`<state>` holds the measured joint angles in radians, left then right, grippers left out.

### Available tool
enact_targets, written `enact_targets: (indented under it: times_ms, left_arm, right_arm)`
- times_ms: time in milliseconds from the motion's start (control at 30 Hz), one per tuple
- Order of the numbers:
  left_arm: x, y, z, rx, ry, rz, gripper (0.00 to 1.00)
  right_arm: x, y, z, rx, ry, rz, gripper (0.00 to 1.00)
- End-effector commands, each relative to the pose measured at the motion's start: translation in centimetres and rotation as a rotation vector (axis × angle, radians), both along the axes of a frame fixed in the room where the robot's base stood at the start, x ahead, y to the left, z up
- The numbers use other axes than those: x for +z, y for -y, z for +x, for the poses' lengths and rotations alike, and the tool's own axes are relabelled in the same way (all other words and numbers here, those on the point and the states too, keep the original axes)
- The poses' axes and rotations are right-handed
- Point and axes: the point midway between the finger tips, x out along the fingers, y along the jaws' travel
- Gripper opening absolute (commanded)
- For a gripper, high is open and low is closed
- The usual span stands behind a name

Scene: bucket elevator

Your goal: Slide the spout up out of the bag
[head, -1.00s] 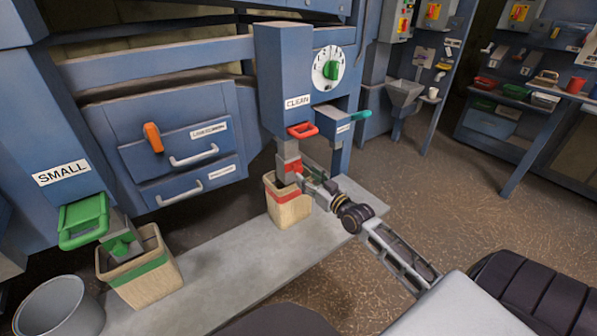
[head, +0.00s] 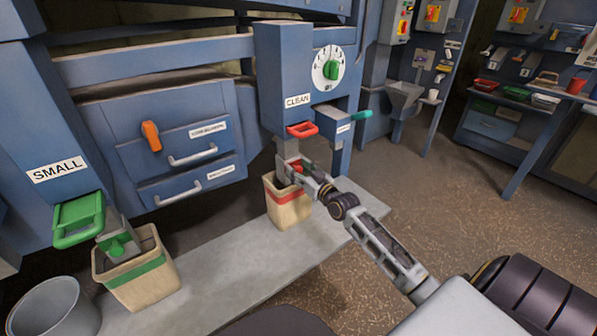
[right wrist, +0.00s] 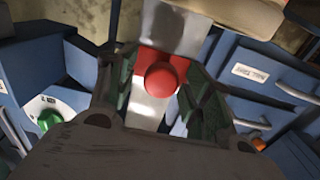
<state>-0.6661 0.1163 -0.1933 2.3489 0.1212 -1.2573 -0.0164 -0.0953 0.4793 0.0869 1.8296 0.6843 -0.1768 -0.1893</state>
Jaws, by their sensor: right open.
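The CLEAN spout (head: 284,147) is a grey chute below the blue CLEAN housing, with a red knob on its front. In the right wrist view, the round red knob (right wrist: 161,82) on its red mount sits between my fingers. My right gripper (head: 297,168) is open around the knob, one finger on each side; contact is not clear. The tan bag (head: 287,208) with a red band stands below it. My gripper hides the spout's lower end, so I cannot tell how deep it reaches. My left gripper is out of view.
A red handle (head: 302,129) juts out just above my right gripper. At left, a green-banded bag (head: 140,285) holds the SMALL spout (head: 118,243), under a green handle (head: 78,220). A grey bucket (head: 52,308) stands at the front left. The ledge (head: 225,270) between the bags is clear.

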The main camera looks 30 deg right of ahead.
Motion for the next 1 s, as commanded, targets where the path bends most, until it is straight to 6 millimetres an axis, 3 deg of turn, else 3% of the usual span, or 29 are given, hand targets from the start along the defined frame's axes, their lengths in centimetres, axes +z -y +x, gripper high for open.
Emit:
enact_targets:
  times_ms: [367,767,1000]
  left_arm:
    - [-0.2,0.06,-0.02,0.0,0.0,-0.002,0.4]
    - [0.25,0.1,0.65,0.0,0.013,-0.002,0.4]
    - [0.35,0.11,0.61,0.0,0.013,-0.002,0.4]
  right_arm:
    - [0.02,-0.04,0.17,0.0,0.0,0.0,0.51]
    - [0.02,-0.04,0.16,0.0,0.0,0.0,0.0]
    - [0.08,-0.03,0.15,0.0,0.0,0.0,0.0]
